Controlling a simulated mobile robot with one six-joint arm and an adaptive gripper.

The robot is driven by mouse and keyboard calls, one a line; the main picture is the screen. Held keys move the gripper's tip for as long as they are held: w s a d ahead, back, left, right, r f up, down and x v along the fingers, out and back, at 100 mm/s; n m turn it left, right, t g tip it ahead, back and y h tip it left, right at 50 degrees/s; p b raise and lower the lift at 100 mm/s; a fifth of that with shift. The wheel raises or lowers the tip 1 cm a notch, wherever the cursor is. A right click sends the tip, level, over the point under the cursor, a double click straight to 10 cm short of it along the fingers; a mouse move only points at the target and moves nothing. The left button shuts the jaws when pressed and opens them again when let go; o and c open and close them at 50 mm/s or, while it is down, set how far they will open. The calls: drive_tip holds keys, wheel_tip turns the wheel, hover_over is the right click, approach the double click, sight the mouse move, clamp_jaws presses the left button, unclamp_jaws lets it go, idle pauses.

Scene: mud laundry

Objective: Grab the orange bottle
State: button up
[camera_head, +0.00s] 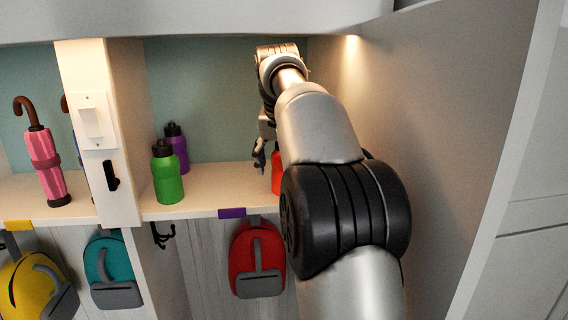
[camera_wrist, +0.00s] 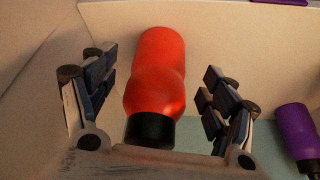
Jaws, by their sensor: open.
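The orange bottle (camera_wrist: 158,85), with a black cap, stands between the two open fingers of my gripper (camera_wrist: 158,95) in the wrist view. There is a visible gap on each side of it, and neither finger appears to touch it. In the head view only a sliver of the orange bottle (camera_head: 276,172) shows on the shelf, the rest hidden behind my arm. My gripper (camera_head: 262,158) shows there just left of it, partly hidden.
A green bottle (camera_head: 167,175) and a purple bottle (camera_head: 177,147) stand on the shelf (camera_head: 205,204) to the left. The purple bottle also shows in the wrist view (camera_wrist: 296,133). A side wall (camera_head: 440,130) stands to the right. Backpacks hang below.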

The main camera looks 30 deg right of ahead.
drive_tip(key=w+d, duration=0.1)
drive_tip(key=w+d+f, duration=0.1)
drive_tip(key=shift+w+d+p, duration=0.15)
drive_tip(key=shift+w+p, duration=0.2)
drive_tip(key=shift+p, duration=0.05)
drive_tip(key=shift+s+a, duration=0.2)
drive_tip(key=shift+s, duration=0.1)
drive_tip(key=shift+w+d+f, duration=0.1)
drive_tip(key=shift+w+d, duration=0.05)
drive_tip(key=shift+w, duration=0.05)
drive_tip(key=c, duration=0.4)
drive_tip(key=shift+s, duration=0.1)
drive_tip(key=c, duration=0.8)
